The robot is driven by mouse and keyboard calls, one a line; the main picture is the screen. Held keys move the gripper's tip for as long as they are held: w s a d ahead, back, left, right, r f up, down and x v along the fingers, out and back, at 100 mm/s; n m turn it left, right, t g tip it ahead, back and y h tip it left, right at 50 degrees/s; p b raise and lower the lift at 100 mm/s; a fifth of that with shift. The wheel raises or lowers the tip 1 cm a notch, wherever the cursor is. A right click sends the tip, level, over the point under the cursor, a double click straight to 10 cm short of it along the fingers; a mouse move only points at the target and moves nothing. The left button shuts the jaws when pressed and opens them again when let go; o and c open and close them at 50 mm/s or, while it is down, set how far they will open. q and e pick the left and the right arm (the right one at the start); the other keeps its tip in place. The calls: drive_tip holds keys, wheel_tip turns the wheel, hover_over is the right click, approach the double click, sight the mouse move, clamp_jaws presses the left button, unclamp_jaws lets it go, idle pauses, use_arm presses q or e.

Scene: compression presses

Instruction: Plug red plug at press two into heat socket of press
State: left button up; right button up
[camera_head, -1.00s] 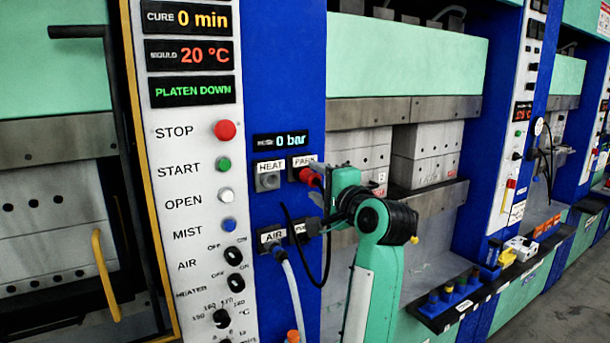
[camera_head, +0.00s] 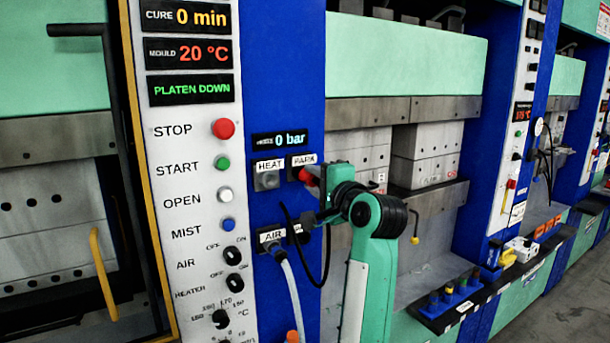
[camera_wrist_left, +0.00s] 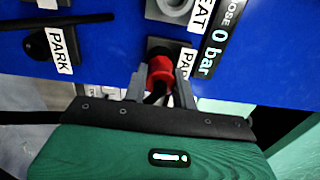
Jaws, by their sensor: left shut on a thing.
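The red plug (camera_head: 307,176) sits in the socket under the PARK label on the blue panel; it also shows in the left wrist view (camera_wrist_left: 160,72). My left gripper (camera_wrist_left: 159,84) is shut on the red plug, one finger on each side of it. In the head view my gripper and wrist partly cover the plug. The grey heat socket (camera_head: 267,180) is just left of the plug, under the HEAT label, and looks empty. In the wrist view the heat socket (camera_wrist_left: 174,8) is at the top edge, partly cut off. My right gripper is not in view.
Below, a pale hose (camera_head: 287,285) hangs from the AIR socket and a black cable (camera_head: 325,262) loops beside it. The white control panel (camera_head: 180,130) is to the left. A ledge with coloured plugs (camera_head: 447,295) is at the lower right.

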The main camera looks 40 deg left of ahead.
use_arm(q)
drive_tip(key=shift+d, duration=0.2)
drive_tip(key=shift+s+d+b, duration=0.25)
drive_tip(key=shift+d+b, duration=0.15)
drive_tip(key=shift+d, duration=0.15)
drive_tip(key=shift+s+d+b, duration=0.3)
drive_tip(key=shift+d+b, duration=0.05)
drive_tip(key=shift+d, duration=0.25)
drive_tip(key=shift+d, duration=0.15)
drive_tip(key=b+v, duration=0.2)
drive_tip(key=v, duration=0.1)
drive_tip(key=shift+s+d+r+b, duration=0.1)
drive_tip(key=shift+s+d+b, duration=0.15)
drive_tip(key=shift+d+b, duration=0.1)
idle(0.4)
